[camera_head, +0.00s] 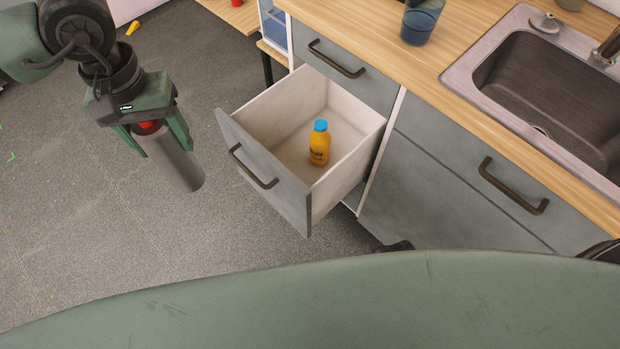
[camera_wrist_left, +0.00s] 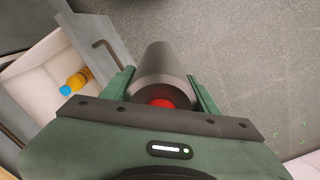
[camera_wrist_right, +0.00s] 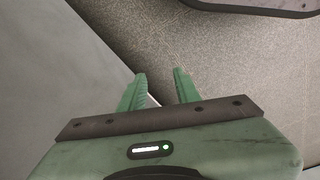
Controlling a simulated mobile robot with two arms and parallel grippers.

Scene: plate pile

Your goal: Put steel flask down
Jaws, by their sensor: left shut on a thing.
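The steel flask (camera_head: 174,163) is a dark grey cylinder with a red end. My left gripper (camera_head: 150,132) is shut on it near the red end and holds it in the air over the floor, left of the open drawer. In the left wrist view the flask (camera_wrist_left: 165,72) sits between the two green fingers of the left gripper (camera_wrist_left: 163,92). My right gripper (camera_wrist_right: 158,90) shows only in the right wrist view. Its fingers are apart with nothing between them, beside a grey surface.
An open drawer (camera_head: 262,182) holds an orange bottle with a blue cap (camera_head: 319,145). The wooden counter (camera_head: 415,77) carries a blue cup (camera_head: 421,22) and a sink (camera_head: 540,88). The grey floor (camera_head: 80,220) is clear below my left gripper.

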